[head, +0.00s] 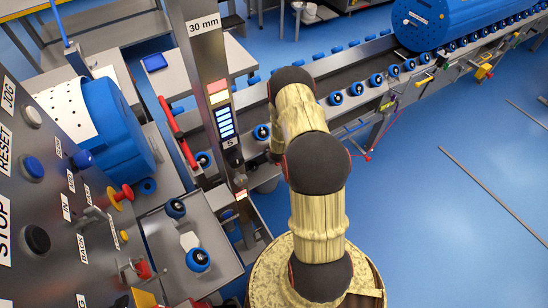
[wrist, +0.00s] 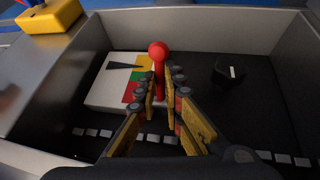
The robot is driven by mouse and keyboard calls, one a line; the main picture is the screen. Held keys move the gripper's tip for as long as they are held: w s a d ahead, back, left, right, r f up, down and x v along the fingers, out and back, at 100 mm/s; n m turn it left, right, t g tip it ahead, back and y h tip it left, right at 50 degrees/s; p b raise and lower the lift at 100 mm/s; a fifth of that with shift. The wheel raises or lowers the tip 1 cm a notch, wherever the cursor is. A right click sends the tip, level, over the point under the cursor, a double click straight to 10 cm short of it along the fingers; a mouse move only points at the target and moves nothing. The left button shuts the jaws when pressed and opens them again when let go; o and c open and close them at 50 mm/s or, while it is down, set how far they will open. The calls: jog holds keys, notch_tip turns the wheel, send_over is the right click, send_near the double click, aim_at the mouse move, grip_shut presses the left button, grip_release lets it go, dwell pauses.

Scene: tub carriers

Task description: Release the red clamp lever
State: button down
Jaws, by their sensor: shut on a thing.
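The red clamp lever (wrist: 158,52) has a round ball knob and stands up from a recessed dark panel in the wrist view. My gripper (wrist: 164,88) has its yellow-padded fingers on either side of the lever's shaft, below the ball, and is shut on it. The lever's foot is partly hidden by the fingers. In the head view my arm hides the gripper and the lever.
Metal walls (wrist: 205,24) surround the recess. A dark round knob (wrist: 230,70) is to the lever's right, and a yellow block (wrist: 50,16) is at upper left. In the head view, a conveyor (head: 350,95) with blue rollers runs behind my arm, and a control panel (head: 60,200) is at left.

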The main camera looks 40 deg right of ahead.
jog(key=c, duration=1.9)
grip_release()
jog(key=v, duration=1.2)
jog(key=shift+f, duration=0.1)
